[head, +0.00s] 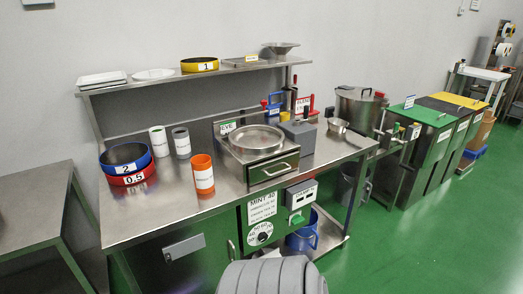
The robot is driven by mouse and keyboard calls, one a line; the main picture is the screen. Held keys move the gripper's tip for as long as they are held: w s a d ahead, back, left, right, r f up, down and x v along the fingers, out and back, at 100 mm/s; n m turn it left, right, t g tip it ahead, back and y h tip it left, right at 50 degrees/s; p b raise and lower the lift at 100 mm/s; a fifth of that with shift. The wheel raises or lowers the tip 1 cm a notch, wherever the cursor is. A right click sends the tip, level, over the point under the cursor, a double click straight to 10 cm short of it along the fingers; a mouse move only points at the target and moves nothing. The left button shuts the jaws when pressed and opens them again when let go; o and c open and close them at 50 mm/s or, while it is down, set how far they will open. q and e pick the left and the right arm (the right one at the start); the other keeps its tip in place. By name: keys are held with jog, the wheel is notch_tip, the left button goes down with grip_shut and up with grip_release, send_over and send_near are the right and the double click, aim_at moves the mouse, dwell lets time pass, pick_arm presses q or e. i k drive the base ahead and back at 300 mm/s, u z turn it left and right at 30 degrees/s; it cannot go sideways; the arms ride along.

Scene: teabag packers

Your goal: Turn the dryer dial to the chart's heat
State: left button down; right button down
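The dryer dial (264,237) is a small round black knob on a white plate, low on the green cabinet front under the bench. Small numbers around it are too small to read with certainty, and its pointer direction cannot be made out. The white heat chart (263,207) is fixed just above the dial. Its top line reads MINT 40; the lines below are too blurred to read. Neither of my grippers is in view, and nothing touches the dial.
A steel bench (222,197) carries a sieve unit (257,140), an orange cup (203,175) and stacked blue and red sieve rings. A light switch box (301,194) sits right of the chart. A blue bucket (302,238) stands below. Green floor (420,245) is clear at right.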

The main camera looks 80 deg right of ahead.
aim_at(263, 237)
jog(key=k, duration=1.05)
jog(key=z, duration=1.7)
